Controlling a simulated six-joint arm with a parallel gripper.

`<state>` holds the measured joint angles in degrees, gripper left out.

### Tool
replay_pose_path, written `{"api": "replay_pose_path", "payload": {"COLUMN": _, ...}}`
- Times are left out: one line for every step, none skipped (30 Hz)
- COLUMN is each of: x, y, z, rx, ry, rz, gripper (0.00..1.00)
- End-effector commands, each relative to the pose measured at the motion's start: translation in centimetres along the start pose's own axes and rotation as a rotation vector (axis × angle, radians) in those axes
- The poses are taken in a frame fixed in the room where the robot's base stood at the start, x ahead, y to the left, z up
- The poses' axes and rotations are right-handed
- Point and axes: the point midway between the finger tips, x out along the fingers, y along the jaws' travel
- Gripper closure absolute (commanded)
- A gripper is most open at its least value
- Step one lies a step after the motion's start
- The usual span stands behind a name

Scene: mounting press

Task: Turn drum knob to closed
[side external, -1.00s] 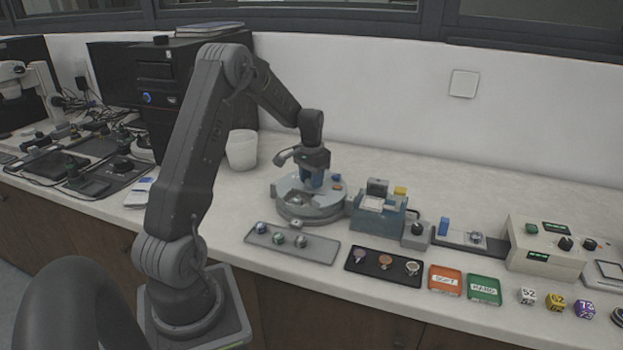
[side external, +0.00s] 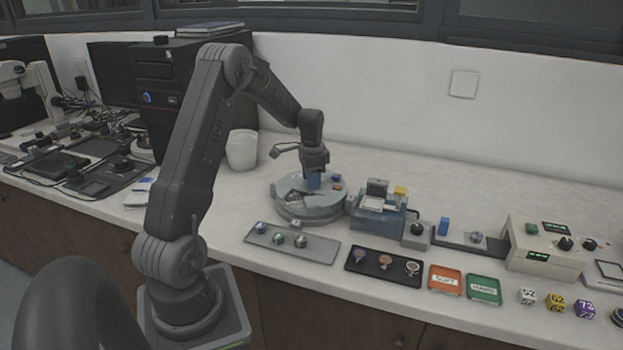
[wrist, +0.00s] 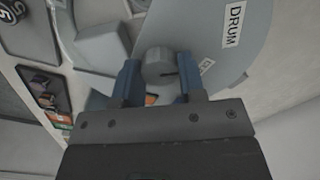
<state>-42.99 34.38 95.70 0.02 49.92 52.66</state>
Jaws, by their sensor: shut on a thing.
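The round grey drum (side external: 297,208) stands on the bench in the side view. In the wrist view its grey top plate (wrist: 235,62) carries a "DRUM" label. The drum knob (wrist: 158,66) is a grey cylinder with a dark line on its face, pointing toward the right finger. My gripper (wrist: 159,78) has its blue fingers on both sides of the knob and is shut on it. In the side view my gripper (side external: 313,181) is upright over the drum and hides the knob. A second label beside the knob is partly hidden by the right finger.
A blue-grey press unit (side external: 378,218) stands right of the drum. A grey tray (side external: 318,250) with several round samples and a black tray (side external: 365,272) lie in front. A white cup (side external: 242,150) stands behind. The bench behind the press is clear.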

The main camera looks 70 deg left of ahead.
Motion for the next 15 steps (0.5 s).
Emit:
{"api": "replay_pose_path", "payload": {"x": 0.01, "y": -0.02, "z": -0.05, "rx": 0.022, "ry": 0.002, "rz": -0.001, "gripper": 1.0}}
{"api": "replay_pose_path", "payload": {"x": 0.01, "y": -0.02, "z": -0.05, "rx": 0.038, "ry": 0.002, "rz": -0.001, "gripper": 1.0}}
{"api": "replay_pose_path", "payload": {"x": 0.01, "y": -0.02, "z": -0.05, "rx": 0.057, "ry": 0.002, "rz": -0.001, "gripper": 1.0}}
{"api": "replay_pose_path", "payload": {"x": 0.01, "y": -0.02, "z": -0.05, "rx": 0.073, "ry": 0.002, "rz": -0.001, "gripper": 1.0}}
{"api": "replay_pose_path", "payload": {"x": 0.01, "y": -0.02, "z": -0.05, "rx": 0.087, "ry": 0.002, "rz": -0.001, "gripper": 1.0}}
{"api": "replay_pose_path", "payload": {"x": 0.01, "y": -0.02, "z": -0.05, "rx": 0.107, "ry": 0.002, "rz": -0.001, "gripper": 1.0}}
{"api": "replay_pose_path", "payload": {"x": 0.01, "y": -0.02, "z": -0.05, "rx": 0.122, "ry": 0.002, "rz": -0.001, "gripper": 1.0}}
{"api": "replay_pose_path", "payload": {"x": 0.01, "y": -0.02, "z": -0.05, "rx": 0.138, "ry": 0.002, "rz": -0.001, "gripper": 1.0}}
{"api": "replay_pose_path", "payload": {"x": 0.01, "y": -0.02, "z": -0.05, "rx": 0.157, "ry": 0.002, "rz": -0.001, "gripper": 1.0}}
{"api": "replay_pose_path", "payload": {"x": 0.01, "y": -0.02, "z": -0.05, "rx": 0.172, "ry": 0.002, "rz": -0.001, "gripper": 1.0}}
{"api": "replay_pose_path", "payload": {"x": 0.01, "y": -0.02, "z": -0.05, "rx": 0.187, "ry": 0.002, "rz": -0.001, "gripper": 1.0}}
{"api": "replay_pose_path", "payload": {"x": 0.02, "y": -0.01, "z": -0.06, "rx": 0.207, "ry": 0.002, "rz": -0.001, "gripper": 1.0}}
{"api": "replay_pose_path", "payload": {"x": 0.02, "y": -0.01, "z": -0.06, "rx": 0.223, "ry": 0.002, "rz": -0.001, "gripper": 1.0}}
{"api": "replay_pose_path", "payload": {"x": 0.01, "y": -0.01, "z": -0.06, "rx": 0.237, "ry": 0.002, "rz": -0.001, "gripper": 1.0}}
{"api": "replay_pose_path", "payload": {"x": 0.02, "y": -0.01, "z": -0.06, "rx": 0.258, "ry": 0.002, "rz": -0.001, "gripper": 1.0}}
